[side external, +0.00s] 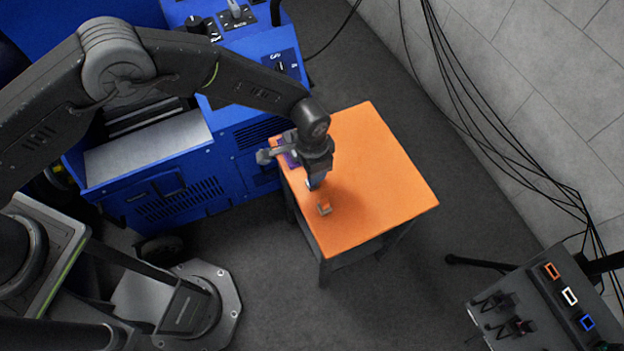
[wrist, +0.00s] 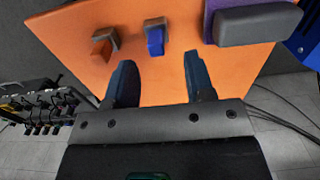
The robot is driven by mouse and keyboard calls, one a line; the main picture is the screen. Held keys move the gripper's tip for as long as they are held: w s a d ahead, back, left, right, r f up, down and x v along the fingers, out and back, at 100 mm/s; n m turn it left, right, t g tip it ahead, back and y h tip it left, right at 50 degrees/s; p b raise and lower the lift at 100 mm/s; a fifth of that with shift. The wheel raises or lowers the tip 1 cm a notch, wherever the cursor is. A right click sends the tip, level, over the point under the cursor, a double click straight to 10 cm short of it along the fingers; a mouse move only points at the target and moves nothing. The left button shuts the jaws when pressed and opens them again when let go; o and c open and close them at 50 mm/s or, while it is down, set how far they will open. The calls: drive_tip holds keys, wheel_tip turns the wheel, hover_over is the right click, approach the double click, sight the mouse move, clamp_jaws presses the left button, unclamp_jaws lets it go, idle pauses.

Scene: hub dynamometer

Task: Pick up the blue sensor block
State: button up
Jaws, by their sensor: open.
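The blue sensor block (wrist: 155,42), a small blue piece with a grey part, sits on the orange table top (wrist: 185,93). In the side view my gripper (side external: 316,184) points down over the left part of the table, and I cannot make out the blue block clearly there.
A similar orange and grey block (wrist: 104,45) stands left of the blue one. A purple piece with a grey bar (wrist: 258,24) lies to the right. A blue machine (side external: 180,185) adjoins the table's left side. A grey box with coloured frames (side external: 545,305) stands lower right. The table's right half (side external: 385,170) is clear.

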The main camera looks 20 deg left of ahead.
drive_tip(key=f, duration=0.5)
drive_tip(key=shift+s+d, duration=0.15)
drive_tip(key=shift+s, duration=0.05)
drive_tip(key=shift+r, duration=0.1)
drive_tip(key=shift+c, duration=0.5)
clamp_jaws()
